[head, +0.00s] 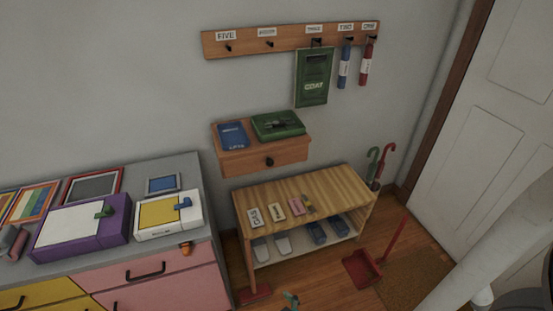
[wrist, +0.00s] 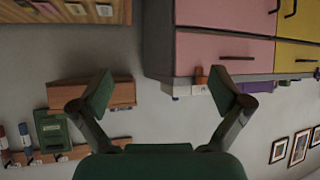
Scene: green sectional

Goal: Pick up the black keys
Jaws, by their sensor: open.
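I cannot make out the black keys for sure. A small dark shape (head: 283,125) shows on top of the green box or tray (head: 264,132) on the wooden wall shelf (head: 262,158); it is too small to tell whether it is the keys. My gripper (wrist: 162,90) is open and empty in the wrist view, its two green-padded fingers spread wide. The wrist picture is upside down. The wooden shelf shows there behind the left finger (wrist: 122,94), apart from it.
A blue book (head: 232,136) lies beside the green box. Above hangs a peg rail (head: 290,39) with a green COAT bag (head: 313,78). A slatted bench (head: 335,187) stands below. A dresser (head: 190,168) with boxes is at left. A red dustpan (head: 361,268) lies on the floor.

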